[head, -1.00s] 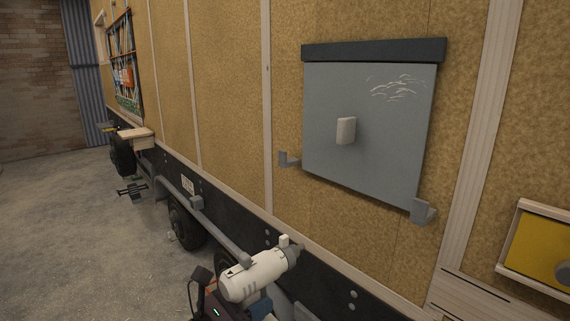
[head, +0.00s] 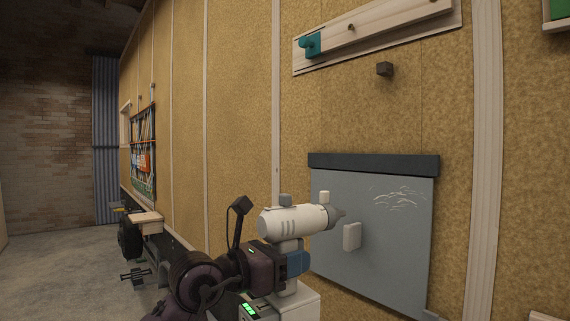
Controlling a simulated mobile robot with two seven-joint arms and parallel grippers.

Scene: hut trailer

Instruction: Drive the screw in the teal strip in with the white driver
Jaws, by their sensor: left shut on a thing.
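The white driver (head: 291,219) is in the lower middle of the head view, with its grey tip pointing right and slightly up. My left gripper (head: 291,260) is shut on its handle, below the body. A teal piece (head: 312,44) sits at the left end of a pale wooden board high on the wall, above and apart from the driver. A rounded teal knob shows on it, but I cannot make out a screw there. My right gripper is not in view.
A grey flap panel (head: 352,270) with a pale knob (head: 352,237) hangs on the wall beside the driver tip. A small dark block (head: 384,69) sticks out below the wooden board (head: 400,22). The wall between board and panel is mostly clear.

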